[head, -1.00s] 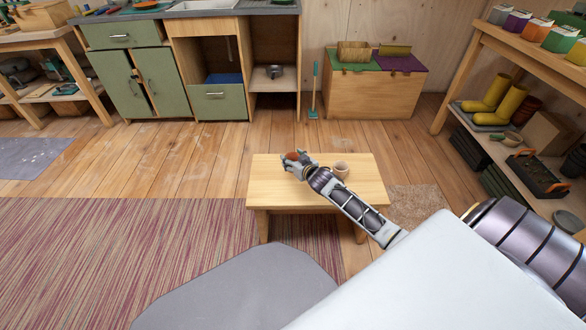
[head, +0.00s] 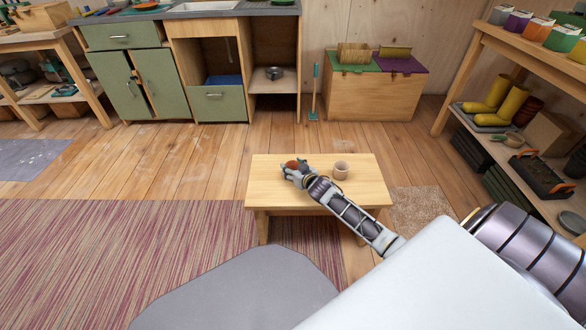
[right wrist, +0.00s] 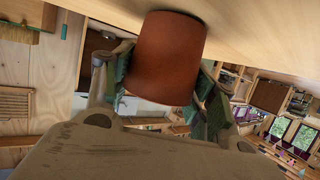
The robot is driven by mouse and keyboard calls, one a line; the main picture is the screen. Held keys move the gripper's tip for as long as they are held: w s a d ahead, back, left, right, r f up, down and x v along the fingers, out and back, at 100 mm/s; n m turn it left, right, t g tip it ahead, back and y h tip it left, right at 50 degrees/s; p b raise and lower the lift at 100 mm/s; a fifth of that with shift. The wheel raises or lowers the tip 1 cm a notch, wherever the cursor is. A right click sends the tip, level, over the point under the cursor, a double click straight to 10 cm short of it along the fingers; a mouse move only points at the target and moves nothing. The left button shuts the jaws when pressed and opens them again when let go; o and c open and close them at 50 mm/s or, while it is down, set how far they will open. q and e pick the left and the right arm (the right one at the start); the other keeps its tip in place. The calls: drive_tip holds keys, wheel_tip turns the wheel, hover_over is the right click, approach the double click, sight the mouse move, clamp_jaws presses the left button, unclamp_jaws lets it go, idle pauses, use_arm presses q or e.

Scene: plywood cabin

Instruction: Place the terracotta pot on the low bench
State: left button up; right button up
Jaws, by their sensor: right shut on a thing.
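The terracotta pot (right wrist: 168,58) is between the fingers of my right gripper (right wrist: 160,85), which is shut on it. In the head view the pot (head: 292,164) shows as a small reddish-brown shape at the tip of my right gripper (head: 296,171), over the left part of the low bench (head: 270,194). In the right wrist view the pot's far end is at or very near the bench top (right wrist: 235,40); I cannot tell whether it touches. My left gripper is not in view.
A striped rug (head: 130,255) lies in front, and a small brown mat (head: 418,205) lies right of the bench. A shelf (head: 530,60) with boots stands at the right.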

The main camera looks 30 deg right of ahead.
drive_tip(key=o, duration=1.1)
drive_tip(key=shift+f, duration=0.1)
drive_tip(key=shift+c, duration=0.2)
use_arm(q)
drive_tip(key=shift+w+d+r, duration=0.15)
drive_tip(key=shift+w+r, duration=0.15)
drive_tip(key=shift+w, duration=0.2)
use_arm(e)
drive_tip(key=shift+o, duration=0.3)
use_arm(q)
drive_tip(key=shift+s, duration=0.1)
